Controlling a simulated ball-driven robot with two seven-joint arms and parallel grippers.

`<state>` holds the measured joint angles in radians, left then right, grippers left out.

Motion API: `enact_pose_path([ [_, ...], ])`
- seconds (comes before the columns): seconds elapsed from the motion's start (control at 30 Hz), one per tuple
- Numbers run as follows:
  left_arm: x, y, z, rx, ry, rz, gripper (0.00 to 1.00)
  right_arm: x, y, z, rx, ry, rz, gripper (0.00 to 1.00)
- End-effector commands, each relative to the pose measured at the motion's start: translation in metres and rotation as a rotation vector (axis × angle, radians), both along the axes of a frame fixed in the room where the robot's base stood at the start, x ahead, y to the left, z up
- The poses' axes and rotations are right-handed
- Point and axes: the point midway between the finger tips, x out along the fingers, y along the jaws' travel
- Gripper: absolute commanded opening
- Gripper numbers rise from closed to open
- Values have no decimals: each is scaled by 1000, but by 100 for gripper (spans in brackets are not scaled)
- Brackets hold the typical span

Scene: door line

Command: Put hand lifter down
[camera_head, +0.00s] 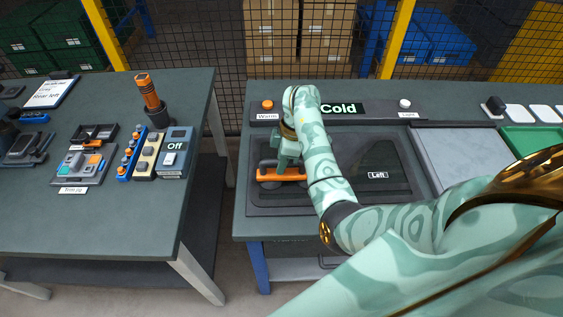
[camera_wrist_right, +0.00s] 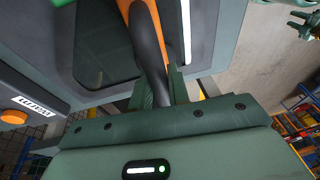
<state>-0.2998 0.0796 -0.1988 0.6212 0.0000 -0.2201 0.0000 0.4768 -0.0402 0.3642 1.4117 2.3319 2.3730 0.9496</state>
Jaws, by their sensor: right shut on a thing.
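The hand lifter (camera_head: 282,175) is an orange bar with dark round cups at the left part of the dark panel (camera_head: 375,155) on the right bench. My right gripper (camera_head: 285,160) is shut on it from above. In the right wrist view the lifter's orange and black handle (camera_wrist_right: 143,30) runs down between the fingers (camera_wrist_right: 160,88). I cannot tell whether the cups touch the panel. A small green claw-like part, which looks like my left gripper (camera_wrist_right: 304,24), shows at the top right corner of the wrist view. Its jaws are too small to read. The head view does not show it.
Behind the panel is a strip with an orange button (camera_head: 267,105), a "Cold" display (camera_head: 340,109) and a white button (camera_head: 404,103). A grey plate (camera_head: 462,158) and green tray (camera_head: 530,138) lie to the right. A gap separates the left bench (camera_head: 120,215), which holds several tools.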

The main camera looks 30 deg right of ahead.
Motion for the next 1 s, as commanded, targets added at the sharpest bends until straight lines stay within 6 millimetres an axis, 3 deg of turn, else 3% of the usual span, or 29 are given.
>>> enact_pose_path([
  [0.13,0,0,-3,0,1,0,36,0,0,-3,0,-1,0,0],
  [0.17,0,0,-2,0,1,0,36,0,0,-3,1,1,0,23],
  [0.2,0,0,-2,0,1,0,36,0,0,-3,0,0,0,34],
  [0.23,0,0,-2,0,1,0,36,0,0,-3,0,0,0,39],
  [0.6,0,0,3,0,-1,-1,36,0,-2,7,-2,-1,1,39],
  [1.0,6,0,44,0,-14,-2,36,-3,-25,94,-3,-3,0,39],
])
